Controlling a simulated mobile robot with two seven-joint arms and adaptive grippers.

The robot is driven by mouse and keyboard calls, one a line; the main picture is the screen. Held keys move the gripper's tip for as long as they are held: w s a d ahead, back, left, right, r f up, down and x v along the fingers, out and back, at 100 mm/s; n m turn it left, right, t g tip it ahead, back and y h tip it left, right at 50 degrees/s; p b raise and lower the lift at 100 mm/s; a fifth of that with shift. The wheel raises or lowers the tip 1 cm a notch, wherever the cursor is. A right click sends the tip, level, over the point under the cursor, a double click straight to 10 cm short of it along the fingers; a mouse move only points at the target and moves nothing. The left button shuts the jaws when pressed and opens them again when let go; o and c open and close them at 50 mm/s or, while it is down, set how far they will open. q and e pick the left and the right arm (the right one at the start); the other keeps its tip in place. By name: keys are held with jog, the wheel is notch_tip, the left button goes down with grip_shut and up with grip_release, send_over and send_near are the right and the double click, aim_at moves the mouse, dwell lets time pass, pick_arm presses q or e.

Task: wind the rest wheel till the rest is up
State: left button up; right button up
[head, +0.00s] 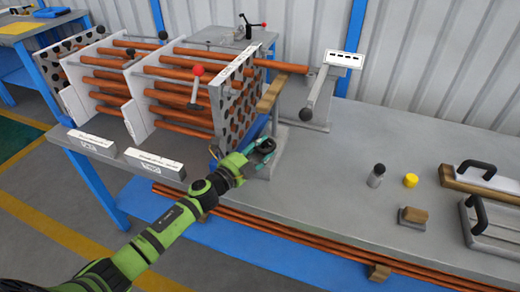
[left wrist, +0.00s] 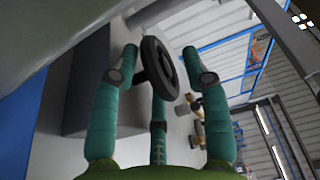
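The rest wheel (head: 267,146) is a small black handwheel on the near side of a grey block, below the flanged shell's tube plate (head: 238,95). In the left wrist view the wheel (left wrist: 160,68) shows as a dark rim tilted between my fingertips. My left gripper (head: 258,155) is at the wheel, and its teal fingers (left wrist: 160,65) are spread around it. I cannot tell whether any finger touches the rim. A wooden block (head: 270,95), perhaps the rest, sits under a copper tube at the tube plate. My right gripper is not in view.
A grey post with a lever (head: 316,95) stands right of the shell. On the bench lie a yellow cap (head: 410,180), a small cylinder (head: 376,176), a wooden-topped block (head: 413,215) and handled tools (head: 480,180). Copper tubes lie on the blue shelf (head: 300,255) below.

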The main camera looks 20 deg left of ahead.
pick_arm(q)
jog(key=shift+s, duration=0.1)
jog(key=shift+s+a, duration=0.1)
jog(key=shift+s, duration=0.05)
jog(key=v, duration=1.1)
jog(key=shift+s+a, duration=0.15)
jog(key=shift+s, duration=0.05)
